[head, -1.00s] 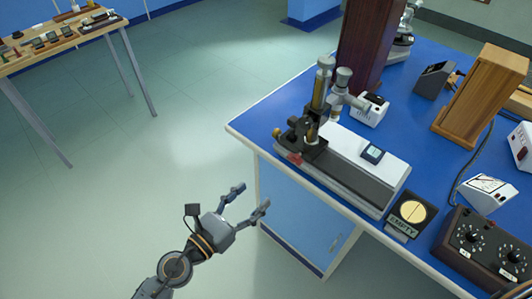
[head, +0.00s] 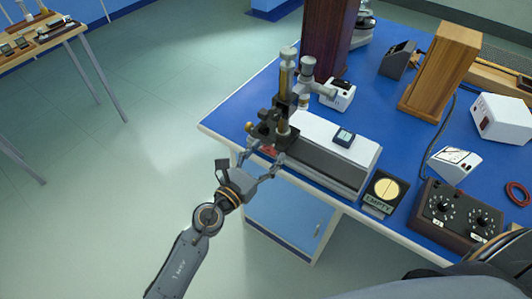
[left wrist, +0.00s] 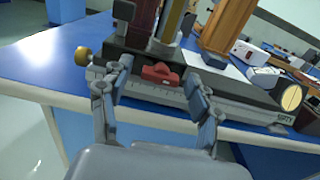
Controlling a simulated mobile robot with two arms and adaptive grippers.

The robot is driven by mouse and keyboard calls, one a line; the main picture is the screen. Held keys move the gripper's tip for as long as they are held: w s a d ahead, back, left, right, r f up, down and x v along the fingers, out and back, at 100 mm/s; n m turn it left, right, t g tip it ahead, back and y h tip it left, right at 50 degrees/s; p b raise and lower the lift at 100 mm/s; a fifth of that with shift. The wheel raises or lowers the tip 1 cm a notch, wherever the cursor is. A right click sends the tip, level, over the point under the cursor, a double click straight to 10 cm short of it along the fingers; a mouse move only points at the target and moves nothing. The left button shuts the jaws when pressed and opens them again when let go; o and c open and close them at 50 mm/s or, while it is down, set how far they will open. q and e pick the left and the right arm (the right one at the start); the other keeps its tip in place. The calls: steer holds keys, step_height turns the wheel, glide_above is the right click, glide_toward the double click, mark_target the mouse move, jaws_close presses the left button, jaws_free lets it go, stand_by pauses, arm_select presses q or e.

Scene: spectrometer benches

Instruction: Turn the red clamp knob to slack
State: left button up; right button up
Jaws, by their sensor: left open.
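The red clamp knob (left wrist: 160,74) sits low on the front side of the travelling microscope (head: 285,100), by its base rail (head: 330,172). In the left wrist view it lies between my two open fingers and just beyond them, with its long side lying roughly level. In the head view only a bit of red (head: 268,150) shows between the fingertips. My left gripper (head: 263,159) is open and empty, at the bench's front edge, pointing at the knob. I cannot see clear contact. My right gripper is not in view.
A brass knob (left wrist: 83,56) sticks out left of the red knob. A round dial with an EMPTY label (head: 386,187) and a dark box with dials (head: 455,212) stand to the right on the blue bench (head: 228,117). The floor to the left is clear.

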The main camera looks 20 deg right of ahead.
arm_select(q)
steer(key=shift+w+d, duration=0.1)
steer(key=shift+c, duration=0.5)
steer(key=c, duration=1.1)
